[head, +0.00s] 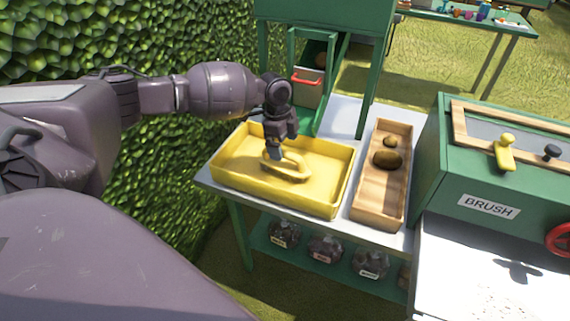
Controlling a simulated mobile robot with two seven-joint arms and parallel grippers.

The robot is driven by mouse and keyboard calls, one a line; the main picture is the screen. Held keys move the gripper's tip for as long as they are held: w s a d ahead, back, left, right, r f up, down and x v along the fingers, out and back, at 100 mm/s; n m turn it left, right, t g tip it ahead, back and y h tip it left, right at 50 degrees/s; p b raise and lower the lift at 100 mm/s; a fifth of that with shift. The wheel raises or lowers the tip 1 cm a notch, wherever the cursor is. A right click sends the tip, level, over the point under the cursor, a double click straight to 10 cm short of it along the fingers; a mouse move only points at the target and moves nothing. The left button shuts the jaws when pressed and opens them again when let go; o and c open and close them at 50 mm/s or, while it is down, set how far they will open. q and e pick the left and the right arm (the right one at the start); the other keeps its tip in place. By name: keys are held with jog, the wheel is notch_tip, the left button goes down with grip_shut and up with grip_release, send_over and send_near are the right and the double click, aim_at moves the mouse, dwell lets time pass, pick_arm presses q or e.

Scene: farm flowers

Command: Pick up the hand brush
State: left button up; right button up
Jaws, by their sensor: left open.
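A yellow looped object (289,173), which looks like the hand brush, lies in the yellow tray (335,204); its bristles cannot be made out. My left gripper (274,153) points down over the tray, right at the left end of the looped object, and partly hides it. The gripper is open, and I cannot tell whether it touches the object. My right gripper is not in view.
A wooden tray (374,206) with two brown lumps (387,159) stands right of the yellow tray. A green box labelled BRUSH (488,206) stands further right. A green frame (309,75) rises behind. Jars (325,249) sit on the shelf below, and a hedge is at left.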

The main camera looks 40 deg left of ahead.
aim_at(285, 152)
pick_arm(q)
jog(key=shift+s+d+f+b, duration=0.1)
jog(key=shift+d+f, duration=0.1)
jog(key=shift+f, duration=0.75)
jog(key=shift+d+f+b, duration=0.15)
jog(key=shift+d+f, duration=0.05)
jog(key=shift+f, duration=0.75)
jog(key=shift+s+d+f+b, duration=0.1)
jog(key=shift+d+f, duration=0.1)
jog(key=shift+f, duration=0.75)
jog(key=shift+c, duration=0.2)
jog(key=c, duration=1)
